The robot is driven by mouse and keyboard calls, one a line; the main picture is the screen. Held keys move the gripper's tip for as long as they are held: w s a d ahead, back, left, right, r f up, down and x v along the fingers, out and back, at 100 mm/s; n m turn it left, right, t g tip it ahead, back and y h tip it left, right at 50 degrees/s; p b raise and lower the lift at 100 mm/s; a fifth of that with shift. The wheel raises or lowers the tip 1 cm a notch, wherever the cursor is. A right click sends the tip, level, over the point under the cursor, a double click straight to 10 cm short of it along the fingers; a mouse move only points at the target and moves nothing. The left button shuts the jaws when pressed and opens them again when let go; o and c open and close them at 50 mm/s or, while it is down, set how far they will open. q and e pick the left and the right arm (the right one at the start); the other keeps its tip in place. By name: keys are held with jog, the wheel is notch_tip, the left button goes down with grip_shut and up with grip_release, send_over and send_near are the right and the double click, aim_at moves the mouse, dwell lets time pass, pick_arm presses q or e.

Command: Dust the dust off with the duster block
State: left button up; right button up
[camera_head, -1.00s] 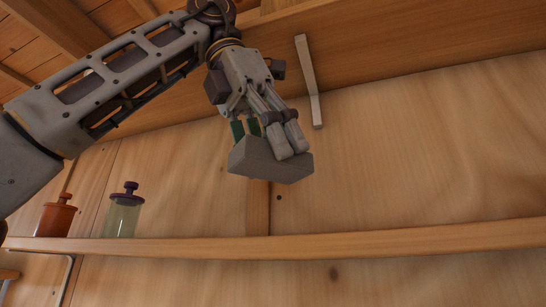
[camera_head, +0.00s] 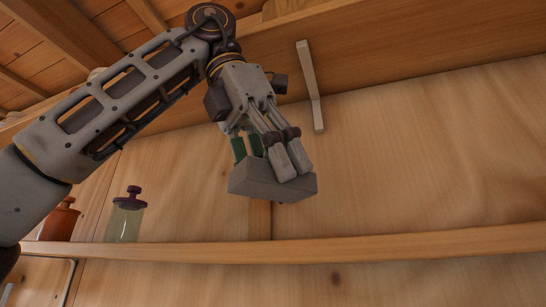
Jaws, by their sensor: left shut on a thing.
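My left gripper (camera_head: 265,155) is shut on the grey duster block (camera_head: 262,182). It points downward and holds the block above the plywood shelf (camera_head: 390,245), in front of the back wall. There is a visible gap in the picture between the block and the shelf's front edge. I cannot make out any dust. The top surface of the shelf is hidden, as I look at it from below. My right gripper is not in view.
A glass jar with a dark lid (camera_head: 125,218) and an orange-brown jar (camera_head: 60,220) stand on the shelf at the left. The shelf's right side looks clear of objects.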

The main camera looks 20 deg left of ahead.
aim_at(269, 194)
pick_arm(q)
jog(key=shift+a+f, duration=0.1)
jog(key=shift+f, duration=1.75)
jog(key=shift+f, duration=0.3)
jog(key=shift+f+b, duration=0.7)
jog(key=shift+b, duration=0.1)
dwell(0.3)
jog(key=shift+d+r+p, duration=0.15)
jog(key=shift+d+p, duration=0.65)
jog(key=shift+d, duration=1.05)
jog(key=shift+d, duration=0.1)
jog(key=shift+s+d+f, duration=0.1)
jog(key=shift+d, duration=0.75)
jog(key=shift+s+d+f, duration=0.1)
jog(key=shift+d, duration=0.75)
